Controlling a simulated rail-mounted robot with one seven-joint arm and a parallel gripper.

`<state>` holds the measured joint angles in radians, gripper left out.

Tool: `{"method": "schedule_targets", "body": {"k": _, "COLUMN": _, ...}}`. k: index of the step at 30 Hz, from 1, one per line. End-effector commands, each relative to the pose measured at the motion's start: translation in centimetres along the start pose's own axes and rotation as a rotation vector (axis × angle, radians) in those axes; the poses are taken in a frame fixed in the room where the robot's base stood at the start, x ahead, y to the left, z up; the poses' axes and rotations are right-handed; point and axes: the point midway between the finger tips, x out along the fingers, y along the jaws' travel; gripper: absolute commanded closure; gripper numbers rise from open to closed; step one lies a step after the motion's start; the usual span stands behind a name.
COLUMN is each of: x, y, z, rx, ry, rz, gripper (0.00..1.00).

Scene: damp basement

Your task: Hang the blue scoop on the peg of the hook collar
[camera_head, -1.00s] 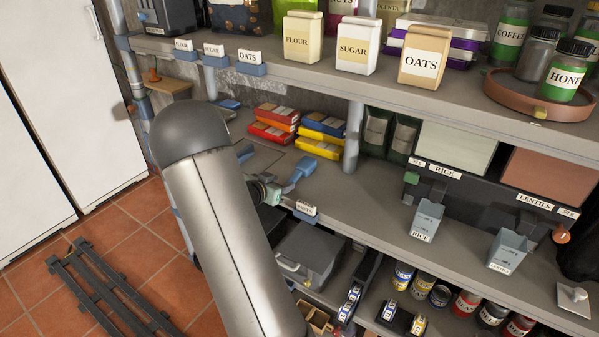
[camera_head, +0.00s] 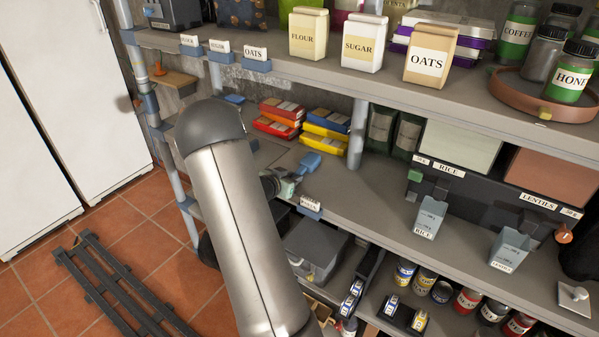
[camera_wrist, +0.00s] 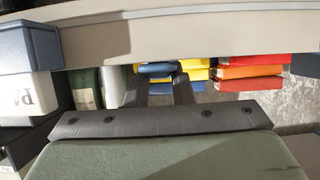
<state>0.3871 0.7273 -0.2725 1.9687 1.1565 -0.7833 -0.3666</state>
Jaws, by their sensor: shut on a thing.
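The blue scoop (camera_head: 310,163) is in the head view, just above the middle shelf board, in front of the yellow boxes. My gripper (camera_head: 290,184) is shut on its handle end, and the scoop's head points up and to the right. My arm hides part of the gripper. Blue collars (camera_head: 152,103) sit on the left shelf post; I cannot tell for certain which bears the peg.
Red and orange boxes (camera_head: 279,119) and yellow boxes (camera_head: 325,136) lie at the back of the middle shelf. The upper shelf (camera_head: 440,88) overhangs them. A grey post (camera_head: 358,130) stands right of the scoop. A dark slatted rack (camera_head: 115,285) lies on the floor.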

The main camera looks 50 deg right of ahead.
Motion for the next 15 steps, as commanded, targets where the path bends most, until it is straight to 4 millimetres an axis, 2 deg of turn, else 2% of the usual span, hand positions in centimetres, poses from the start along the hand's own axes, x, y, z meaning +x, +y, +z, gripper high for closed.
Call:
{"method": "schedule_targets", "body": {"k": 5, "x": -0.2, "y": 0.0, "z": -0.6, "rx": 0.001, "ry": 0.001, "rz": -0.001, "gripper": 1.0}}
{"method": "schedule_targets", "body": {"k": 11, "x": -1.4, "y": -0.1, "z": -3.2, "rx": 0.005, "ry": 0.003, "rz": -0.003, "gripper": 1.0}}
{"method": "schedule_targets", "body": {"k": 15, "x": -4.5, "y": 1.8, "z": -5.2, "rx": 0.006, "ry": 0.002, "rz": -0.005, "gripper": 1.0}}
